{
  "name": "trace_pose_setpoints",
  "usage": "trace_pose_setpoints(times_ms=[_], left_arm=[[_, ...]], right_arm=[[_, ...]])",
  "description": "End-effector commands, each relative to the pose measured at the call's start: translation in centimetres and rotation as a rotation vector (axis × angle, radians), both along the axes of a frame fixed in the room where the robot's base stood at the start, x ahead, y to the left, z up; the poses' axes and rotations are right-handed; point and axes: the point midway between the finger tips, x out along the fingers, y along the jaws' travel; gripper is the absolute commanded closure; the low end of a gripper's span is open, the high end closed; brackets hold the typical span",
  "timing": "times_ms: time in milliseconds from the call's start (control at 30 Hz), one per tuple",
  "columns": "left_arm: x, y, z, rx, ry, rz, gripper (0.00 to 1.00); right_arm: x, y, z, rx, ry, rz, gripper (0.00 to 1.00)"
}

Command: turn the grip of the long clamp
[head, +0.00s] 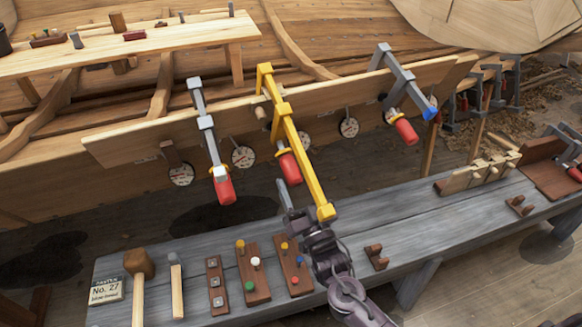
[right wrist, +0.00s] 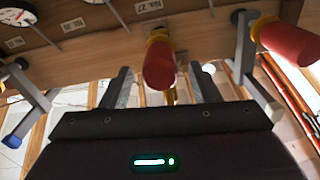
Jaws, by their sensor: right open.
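The long clamp is the yellow one (head: 297,150), hung over the plank edge with its bar sloping down toward the bench. Its red grip (head: 290,167) shows beside the bar; it also shows in the right wrist view, where the red grip (right wrist: 159,68) lies in line with the gap between my fingers. My right gripper (head: 287,194) is open just below the grip, partly hidden by the yellow bar. In the right wrist view its two fingers (right wrist: 160,88) stand apart on either side of the grip; I cannot tell whether they touch it. My left gripper is not in view.
A grey clamp (head: 205,124) hangs to the left and another (head: 402,80) to the right, both red-gripped. Round dials (head: 243,157) hang below the plank (head: 330,103). The bench (head: 400,215) carries a mallet (head: 138,265) and peg blocks (head: 252,272); its middle right is mostly clear.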

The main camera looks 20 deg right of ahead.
Motion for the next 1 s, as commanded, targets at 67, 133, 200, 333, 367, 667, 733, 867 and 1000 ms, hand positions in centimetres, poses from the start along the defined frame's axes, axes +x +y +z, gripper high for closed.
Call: trace_pose_setpoints(times_ms=[67,133,200,333,367,667,733,867,1000], left_arm=[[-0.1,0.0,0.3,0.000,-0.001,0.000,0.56],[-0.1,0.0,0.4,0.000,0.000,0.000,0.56],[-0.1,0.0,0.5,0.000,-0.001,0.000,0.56],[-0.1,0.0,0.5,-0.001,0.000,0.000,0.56],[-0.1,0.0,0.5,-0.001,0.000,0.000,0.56],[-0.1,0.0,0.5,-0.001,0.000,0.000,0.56],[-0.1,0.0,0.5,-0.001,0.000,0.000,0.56],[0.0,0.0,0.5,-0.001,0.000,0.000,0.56],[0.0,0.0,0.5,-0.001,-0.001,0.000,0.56]], right_arm=[[1.3,0.2,0.7,0.000,-0.002,0.000,0.44],[2.2,0.3,1.1,0.000,-0.001,0.001,0.44],[2.9,0.4,1.3,0.000,-0.001,0.001,0.44],[3.7,0.5,1.6,0.000,0.000,0.001,0.44],[3.8,0.5,1.6,-0.001,0.001,0.001,0.44],[3.8,0.6,1.6,-0.001,0.001,0.001,0.51],[3.8,0.6,1.6,-0.001,0.001,0.001,0.60],[3.8,0.5,1.6,-0.001,0.001,0.001,0.77],[3.8,0.5,1.6,-0.001,0.001,0.001,0.89]])
